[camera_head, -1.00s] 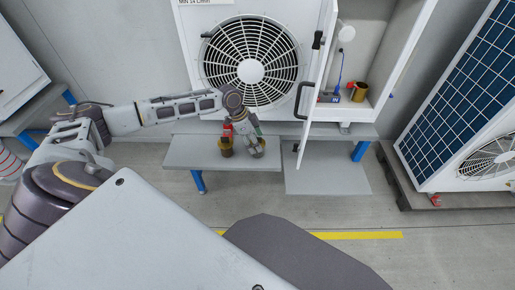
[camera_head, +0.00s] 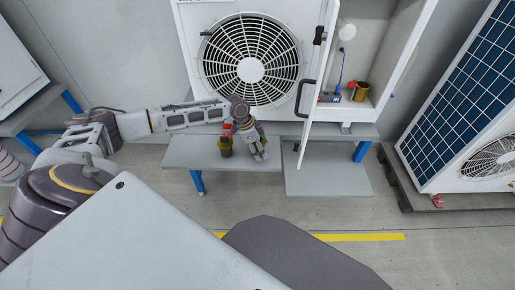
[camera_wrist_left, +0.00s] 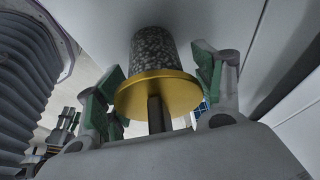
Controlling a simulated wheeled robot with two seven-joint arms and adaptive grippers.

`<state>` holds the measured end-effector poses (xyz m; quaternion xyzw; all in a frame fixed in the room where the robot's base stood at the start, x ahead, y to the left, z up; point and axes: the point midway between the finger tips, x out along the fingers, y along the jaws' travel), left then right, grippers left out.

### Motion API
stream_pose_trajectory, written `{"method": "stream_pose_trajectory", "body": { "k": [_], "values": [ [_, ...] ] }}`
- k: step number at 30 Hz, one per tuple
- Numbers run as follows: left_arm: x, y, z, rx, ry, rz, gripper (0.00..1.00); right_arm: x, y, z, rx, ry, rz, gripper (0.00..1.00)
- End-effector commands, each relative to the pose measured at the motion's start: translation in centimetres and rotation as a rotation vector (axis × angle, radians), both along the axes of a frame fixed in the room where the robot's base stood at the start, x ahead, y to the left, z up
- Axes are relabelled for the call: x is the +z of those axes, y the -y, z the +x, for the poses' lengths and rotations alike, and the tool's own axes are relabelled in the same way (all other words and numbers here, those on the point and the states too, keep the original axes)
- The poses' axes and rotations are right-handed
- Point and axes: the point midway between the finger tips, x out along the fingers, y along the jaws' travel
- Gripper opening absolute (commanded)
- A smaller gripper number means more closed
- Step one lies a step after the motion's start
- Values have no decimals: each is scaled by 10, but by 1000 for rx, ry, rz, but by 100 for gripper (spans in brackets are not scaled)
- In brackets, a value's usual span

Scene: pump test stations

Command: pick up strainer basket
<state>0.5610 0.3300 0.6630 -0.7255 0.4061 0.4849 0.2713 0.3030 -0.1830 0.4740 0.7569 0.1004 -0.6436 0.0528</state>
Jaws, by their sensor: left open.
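In the left wrist view the strainer basket (camera_wrist_left: 153,60) is a grey mesh cylinder with a wide brass rim (camera_wrist_left: 158,94) and a dark stem. My left gripper (camera_wrist_left: 158,88) is open, with one green-padded finger on each side of the basket. The left finger is close to the rim; I cannot tell whether it touches. In the head view my left gripper (camera_head: 262,150) points down over the low grey bench, and the basket is mostly hidden by it.
A brass cup (camera_head: 225,149) with a red part above it stands on the bench (camera_head: 190,152), just left of my gripper. An open cabinet door (camera_head: 316,75) hangs to the right. Another brass cup (camera_head: 361,92) is inside the cabinet. A fan unit (camera_head: 250,70) stands behind.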

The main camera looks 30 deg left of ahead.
Motion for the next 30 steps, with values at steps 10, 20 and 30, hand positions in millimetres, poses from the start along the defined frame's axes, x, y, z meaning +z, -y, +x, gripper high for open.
{"method": "stream_pose_trajectory", "body": {
  "k": [10, 20, 30],
  "values": [
    [0, 0, 0, 0, 0, 0, 45, -3, 1, 0, 2, -4, -4, 40],
    [0, 0, 0, 0, 0, 0, 35, -4, 2, 0, 2, -5, -5, 40],
    [8, 0, 0, 0, 1, 0, 35, 0, 1, 2, 1, 2, -4, 40]
  ]
}}
